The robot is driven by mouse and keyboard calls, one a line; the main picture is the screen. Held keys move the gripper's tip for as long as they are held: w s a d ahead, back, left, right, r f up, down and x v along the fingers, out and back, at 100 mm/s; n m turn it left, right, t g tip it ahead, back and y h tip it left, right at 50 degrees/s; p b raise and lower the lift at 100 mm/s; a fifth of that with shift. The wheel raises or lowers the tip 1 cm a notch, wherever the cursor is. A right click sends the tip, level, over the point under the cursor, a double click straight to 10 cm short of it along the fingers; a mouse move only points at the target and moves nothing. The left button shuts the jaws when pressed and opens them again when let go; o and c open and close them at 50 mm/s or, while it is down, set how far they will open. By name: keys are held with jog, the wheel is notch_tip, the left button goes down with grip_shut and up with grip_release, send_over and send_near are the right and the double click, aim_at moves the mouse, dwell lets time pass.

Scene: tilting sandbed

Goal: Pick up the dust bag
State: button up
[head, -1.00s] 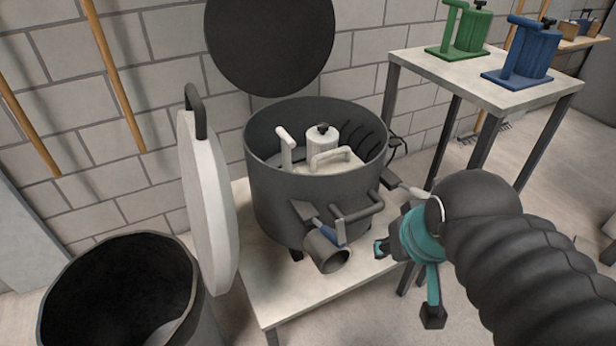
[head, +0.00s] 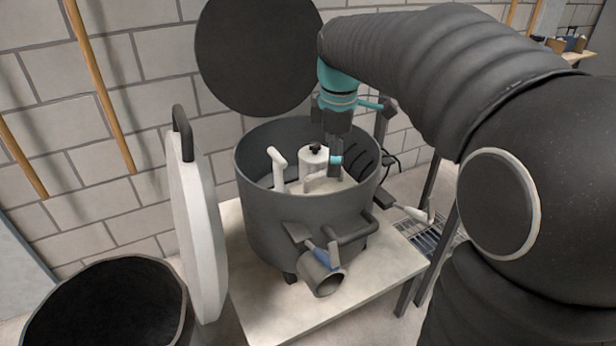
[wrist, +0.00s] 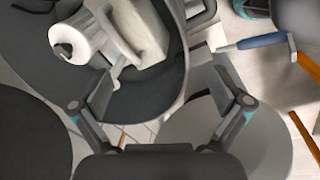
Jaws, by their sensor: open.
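A pale, blocky bag with a handle on top, which looks like the dust bag (head: 322,184), sits inside the open grey drum (head: 300,215). It also shows at the top of the wrist view (wrist: 146,28), with its handle facing me. A white cylinder with a black knob (head: 312,163) stands beside it, and a white upright handle (head: 277,168) rises to the left. My gripper (head: 334,172) reaches down over the drum's right part, close to the bag. In the wrist view my gripper (wrist: 158,88) has its fingers spread, with nothing between them. My gripper hides part of the bag in the head view.
The drum stands on a pale table (head: 262,325), its wall surrounding my gripper. A white lid (head: 200,230) stands upright on the left, and a dark bin (head: 105,305) is front left. A short pipe with tools (head: 322,275) juts from the drum's front.

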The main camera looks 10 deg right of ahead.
aim_at(323, 186)
jog(key=w+f+n, duration=0.1)
jog(key=w+n, duration=0.1)
jog(key=w+f+n+g, duration=0.1)
jog(key=w, duration=0.2)
jog(key=w+f+n, duration=0.1)
jog(key=w+n, duration=0.1)
jog(key=w, duration=0.1)
jog(key=shift+a+n+g, duration=0.15)
jog(key=shift+n+g, duration=0.15)
jog(key=shift+w+f, duration=0.15)
jog(key=shift+f, duration=0.25)
notch_tip(323, 186, down, 8)
jog(key=shift+r+b, duration=0.1)
jog(key=shift+b, duration=0.45)
jog(key=shift+d+f, duration=0.2)
jog(key=shift+f, duration=1.15)
jog(key=shift+d+f, duration=0.2)
jog(key=shift+f, duration=1.15)
jog(key=shift+r, duration=0.1)
jog(key=c, duration=1.7)
